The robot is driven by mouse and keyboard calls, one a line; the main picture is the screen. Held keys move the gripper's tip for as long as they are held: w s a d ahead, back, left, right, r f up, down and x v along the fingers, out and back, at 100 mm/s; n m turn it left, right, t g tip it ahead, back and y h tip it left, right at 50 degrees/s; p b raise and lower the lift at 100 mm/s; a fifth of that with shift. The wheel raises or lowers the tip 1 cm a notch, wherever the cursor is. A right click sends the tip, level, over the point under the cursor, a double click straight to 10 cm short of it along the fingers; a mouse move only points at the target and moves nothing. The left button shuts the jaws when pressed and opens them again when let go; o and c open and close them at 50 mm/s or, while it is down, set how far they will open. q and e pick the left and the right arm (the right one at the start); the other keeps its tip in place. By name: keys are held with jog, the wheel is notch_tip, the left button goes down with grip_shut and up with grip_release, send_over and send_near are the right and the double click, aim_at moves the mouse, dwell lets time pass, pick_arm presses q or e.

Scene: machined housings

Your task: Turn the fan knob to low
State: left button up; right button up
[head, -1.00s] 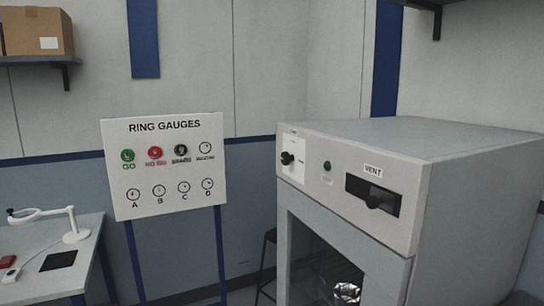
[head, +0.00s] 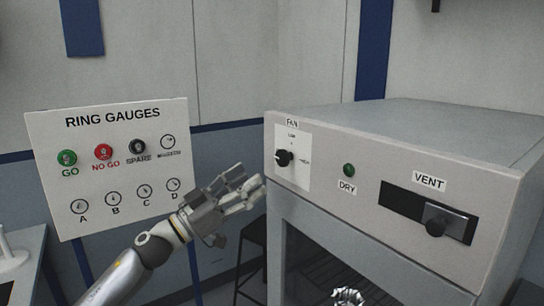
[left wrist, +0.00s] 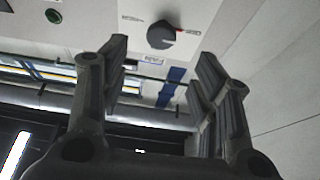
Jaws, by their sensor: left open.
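The fan knob (head: 284,158) is a small black knob on a white plate, under the label FAN, at the left end of the cabinet's front panel. The small word LOW seems to stand above it. Its exact setting is too small to read. My left gripper (head: 250,180) is open and empty, just left of and below the knob, with its fingers towards the panel. In the left wrist view the knob (left wrist: 161,35) shows beyond and between the open fingertips (left wrist: 162,54), apart from them, with a red mark at its side. My right gripper is not in view.
Right of the knob are a green DRY button (head: 348,170) and a VENT slider (head: 436,222) in a dark slot. A shiny metal object (head: 347,296) shows in the opening below. The RING GAUGES board (head: 110,165) stands to the left, behind my left arm.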

aim_at(280, 158)
pick_arm(q)
jog(key=p+x, duration=0.1)
jog(key=x, duration=0.4)
jog(key=shift+d+r, duration=0.15)
jog(key=shift+r, duration=0.05)
jog(key=p+x, duration=0.1)
jog(key=x, duration=0.2)
jog(key=shift+w+f, duration=0.1)
jog(key=shift+w, duration=0.15)
jog(key=shift+w+d, duration=0.2)
jog(key=shift+d, duration=0.2)
jog(key=shift+c, duration=0.6)
jog(key=c, duration=0.9)
jog(key=shift+o, duration=0.2)
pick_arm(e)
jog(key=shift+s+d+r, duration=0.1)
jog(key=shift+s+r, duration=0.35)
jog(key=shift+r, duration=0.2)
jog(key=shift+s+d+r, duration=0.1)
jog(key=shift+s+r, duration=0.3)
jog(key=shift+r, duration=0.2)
